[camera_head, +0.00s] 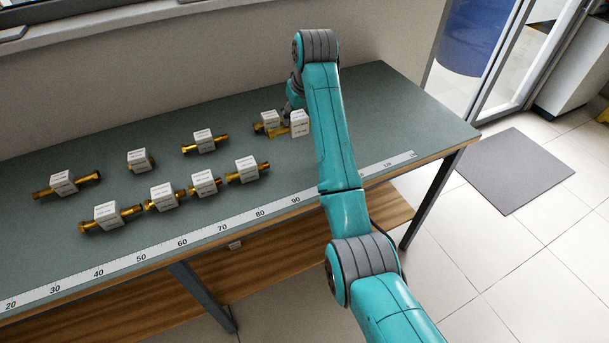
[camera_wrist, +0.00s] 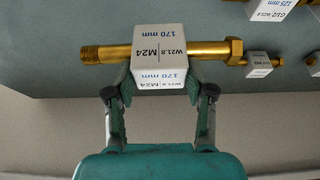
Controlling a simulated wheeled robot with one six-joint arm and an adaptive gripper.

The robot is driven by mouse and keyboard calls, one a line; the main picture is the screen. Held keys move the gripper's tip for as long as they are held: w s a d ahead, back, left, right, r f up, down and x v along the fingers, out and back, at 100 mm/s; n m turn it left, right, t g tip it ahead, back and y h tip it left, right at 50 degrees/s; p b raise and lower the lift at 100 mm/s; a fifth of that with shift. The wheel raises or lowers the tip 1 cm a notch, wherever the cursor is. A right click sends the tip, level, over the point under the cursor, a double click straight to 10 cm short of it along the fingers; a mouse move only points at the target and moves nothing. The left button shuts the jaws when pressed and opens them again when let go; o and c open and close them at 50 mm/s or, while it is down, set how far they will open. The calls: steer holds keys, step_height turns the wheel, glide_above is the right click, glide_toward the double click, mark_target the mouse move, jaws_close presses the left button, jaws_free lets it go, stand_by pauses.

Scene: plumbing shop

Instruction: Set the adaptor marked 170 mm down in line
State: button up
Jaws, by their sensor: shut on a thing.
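The adaptor marked 170 mm (camera_wrist: 208,48) is a brass rod through a white block lettered W21.8 and M24, with a threaded left end and a hex head at the right in the wrist view. My gripper (camera_wrist: 159,88) is shut on its white block. In the head view the held adaptor's block (camera_head: 300,124) is at the right end of the adaptors, and my gripper (camera_head: 291,103) is mostly hidden by my arm. A front row of adaptors stands near the ruler, including this left one (camera_head: 107,215) and this right one (camera_head: 247,169). Whether the held adaptor touches the bench is unclear.
Other adaptors stand behind the row: one at far left (camera_head: 63,184), a short one (camera_head: 138,160), another (camera_head: 204,141), and one close beside the held adaptor (camera_head: 269,119). A ruler (camera_head: 220,233) runs along the bench's front edge. The bench (camera_head: 400,110) is clear at the right.

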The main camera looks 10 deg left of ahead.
steer(key=shift+s+d+f, duration=0.1)
steer(key=shift+s+f, duration=0.15)
step_height(320, 180, down, 10)
steer(key=shift+r, duration=0.25)
steer(key=shift+f, duration=0.1)
steer(key=o, duration=1.3)
steer(key=shift+f, duration=0.1)
steer(key=v, duration=1.2)
